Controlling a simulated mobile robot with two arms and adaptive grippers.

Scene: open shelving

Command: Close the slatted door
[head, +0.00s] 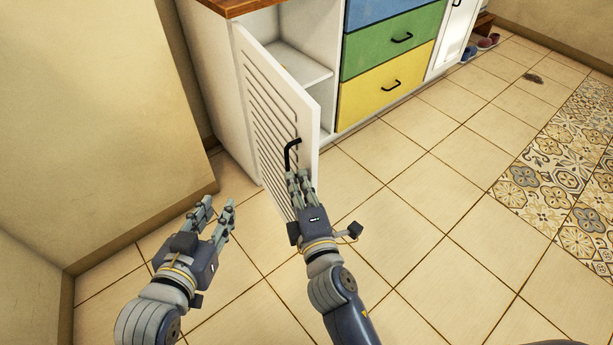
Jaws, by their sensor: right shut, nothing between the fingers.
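The white slatted door (268,110) stands open, swung out from the left end of the cabinet, with its slatted face toward the left. Its black handle (291,152) is near the free edge. My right gripper (298,179) is shut with nothing in it, just below the handle and in front of the door's lower part. I cannot tell whether its fingertips touch the door or handle. My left gripper (217,207) is open and empty, to the left of the door and apart from it. The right gripper hides part of the door's lower free corner.
The open compartment shows a white shelf (297,66). Blue, green (392,42) and yellow drawers (386,83) are shut beside it. Shoes (487,43) lie at the far end. A beige wall (90,120) is close on the left.

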